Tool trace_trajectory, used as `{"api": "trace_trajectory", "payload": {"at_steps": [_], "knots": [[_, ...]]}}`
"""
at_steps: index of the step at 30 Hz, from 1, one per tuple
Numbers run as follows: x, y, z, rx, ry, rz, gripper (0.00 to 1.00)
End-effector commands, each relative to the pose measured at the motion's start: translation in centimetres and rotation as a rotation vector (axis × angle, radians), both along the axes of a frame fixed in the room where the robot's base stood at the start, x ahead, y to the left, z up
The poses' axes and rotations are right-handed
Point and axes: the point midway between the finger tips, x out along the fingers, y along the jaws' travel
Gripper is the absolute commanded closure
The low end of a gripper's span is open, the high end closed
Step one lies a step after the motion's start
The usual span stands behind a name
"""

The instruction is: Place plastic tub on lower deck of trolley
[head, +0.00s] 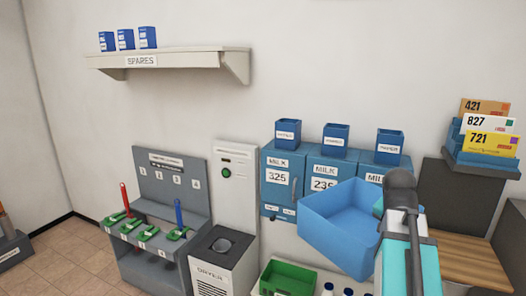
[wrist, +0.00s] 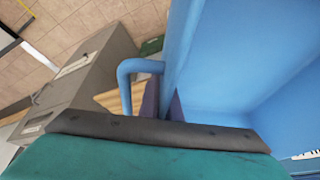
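A blue open plastic tub (head: 340,232) hangs tilted in the air in the head view, in front of the milk boxes. My gripper (head: 380,205) is at the tub's right side and appears shut on its wall. In the wrist view the tub (wrist: 225,65) fills the right side, with its blue loop handle (wrist: 128,72) at the left. My gripper's fingers (wrist: 164,104) show on both sides of the tub's wall. The inside of the tub that I can see looks empty. I cannot make out the trolley or its lower deck with certainty.
Blue milk boxes (head: 283,183) are behind. A grey dryer (head: 222,262) and key stand (head: 160,190) are left. A wooden bench (head: 470,262) is right. Floor shows at far left.

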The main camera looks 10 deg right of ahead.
Motion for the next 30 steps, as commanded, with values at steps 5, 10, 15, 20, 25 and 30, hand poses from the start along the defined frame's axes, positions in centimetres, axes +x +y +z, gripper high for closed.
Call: {"api": "trace_trajectory", "payload": {"at_steps": [5, 10, 15, 20, 25, 30], "knots": [[2.7, 3.8, -0.7, 0.000, -0.002, 0.103, 1.00], [4.9, 7.5, -1.4, 0.000, -0.002, 0.198, 1.00], [6.9, 11.4, -2.0, 0.000, -0.002, 0.299, 1.00], [8.6, 15.2, -2.6, 0.001, -0.002, 0.399, 1.00], [10.2, 19.4, -3.3, 0.000, -0.002, 0.513, 1.00], [11.5, 23.8, -4.0, 0.000, -0.002, 0.633, 1.00]]}}
